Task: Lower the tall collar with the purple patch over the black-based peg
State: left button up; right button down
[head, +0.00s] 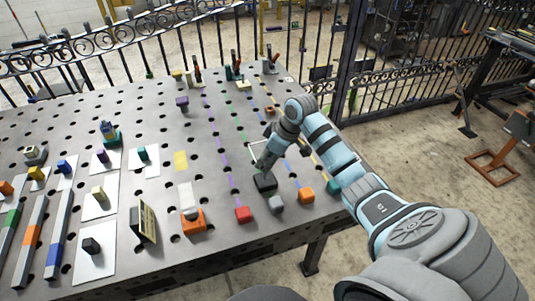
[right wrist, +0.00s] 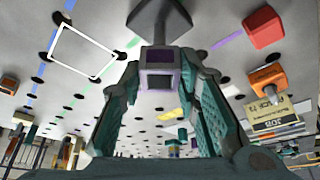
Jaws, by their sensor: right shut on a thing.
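My right gripper (head: 262,166) reaches over the table from the right and points down near the black-based peg (head: 265,184). In the right wrist view my right gripper (right wrist: 163,105) is shut on a grey square collar with a purple patch (right wrist: 160,80). The dark base (right wrist: 158,16) shows just beyond the collar, and a short grey peg runs from it toward the collar. I cannot tell whether the collar is around the peg or only lined up with it. In the head view the collar is mostly hidden by the fingers. My left gripper is not in view.
A red block (head: 242,214), a grey block (head: 277,203) and an orange block (head: 306,195) stand close by at the front edge. An orange-based piece (head: 193,219) and a lettered sign (head: 143,220) stand left. A white square outline (right wrist: 85,50) lies beside the base.

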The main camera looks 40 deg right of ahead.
jog(key=shift+f, duration=1.3)
jog(key=c, duration=1.1)
grip_release()
jog(key=v, duration=1.2)
